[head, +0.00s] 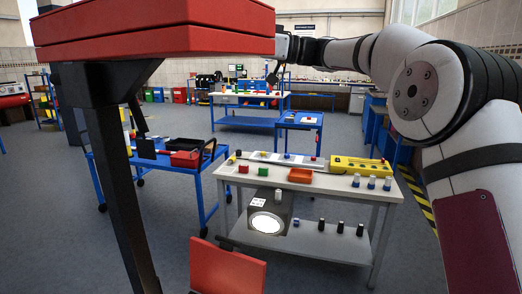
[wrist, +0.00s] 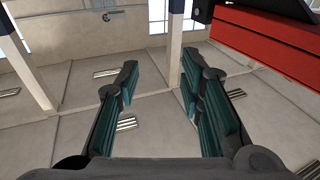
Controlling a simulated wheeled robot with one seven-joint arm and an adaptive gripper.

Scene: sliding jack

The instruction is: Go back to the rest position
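My arm reaches in from the right of the head view, raised above the tables, with my gripper (head: 273,74) small and partly covered near the right end of a red slab. In the wrist view my gripper (wrist: 160,82) has its two fingers wide apart. Nothing is between them; the pale wall and the windows show behind. The gripper touches nothing that I can see.
The large red slab (head: 150,32) on a black post is close at left; red also shows in the wrist view (wrist: 266,40). A grey table (head: 315,184) with small coloured parts and a blue cart (head: 190,180) stand below.

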